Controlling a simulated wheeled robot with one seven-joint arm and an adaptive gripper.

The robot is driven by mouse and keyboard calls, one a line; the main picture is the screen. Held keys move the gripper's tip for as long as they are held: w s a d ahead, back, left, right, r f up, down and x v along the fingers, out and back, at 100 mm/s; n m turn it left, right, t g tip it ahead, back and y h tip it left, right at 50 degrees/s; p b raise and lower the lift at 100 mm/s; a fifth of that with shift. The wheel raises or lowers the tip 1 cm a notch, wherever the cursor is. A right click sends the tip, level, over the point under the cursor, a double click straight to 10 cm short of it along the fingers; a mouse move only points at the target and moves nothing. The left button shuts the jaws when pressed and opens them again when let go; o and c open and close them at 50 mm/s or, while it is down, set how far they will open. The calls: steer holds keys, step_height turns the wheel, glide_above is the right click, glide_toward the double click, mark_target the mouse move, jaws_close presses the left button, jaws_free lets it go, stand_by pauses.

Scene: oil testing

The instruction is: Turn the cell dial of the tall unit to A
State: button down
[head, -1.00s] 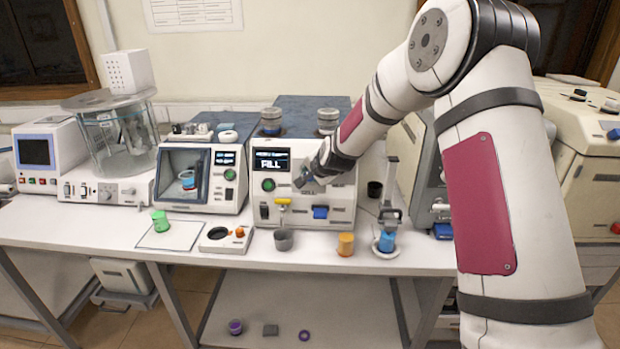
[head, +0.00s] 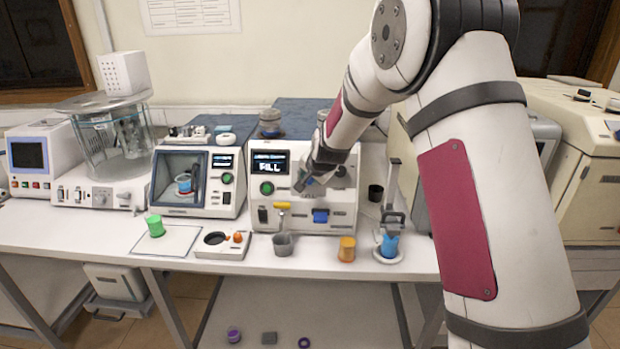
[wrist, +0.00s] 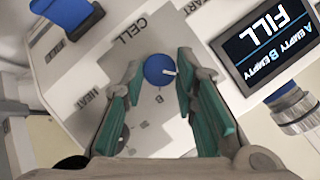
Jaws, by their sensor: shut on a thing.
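The tall unit (head: 345,203) stands at the middle of the bench. Its screen (head: 270,163) reads FILL, and in the wrist view the screen (wrist: 265,42) also reads A EMPTY, B EMPTY. The blue cell dial (wrist: 158,71) sits under the CELL label, with a white pointer mark towards the right finger in the wrist view. A small B is printed below it there; I cannot make out an A mark. My gripper (wrist: 161,62) is shut on the dial, one green-padded finger at each side. In the head view my gripper (head: 308,182) covers the dial.
A smaller unit with a window (head: 180,187) is at left.

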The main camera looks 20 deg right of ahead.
steer(key=c, duration=1.3)
jaws_free()
steer(key=v, duration=1.2)
steer(key=s+r+n+g, duration=0.1)
steer(key=s+r+n, duration=0.1)
steer(key=s, duration=1)
steer(key=s+r+n+g, duration=0.1)
steer(key=s+n, duration=0.3)
steer(key=s, duration=0.9)
steer(key=s+r+n+g, duration=0.1)
steer(key=s+r+n, duration=0.2)
steer(key=s, duration=0.9)
steer(key=shift+s+a+r+n+g, duration=0.3)
steer(key=shift+s+a+r+n, duration=0.1)
steer(key=shift+r, duration=0.2)
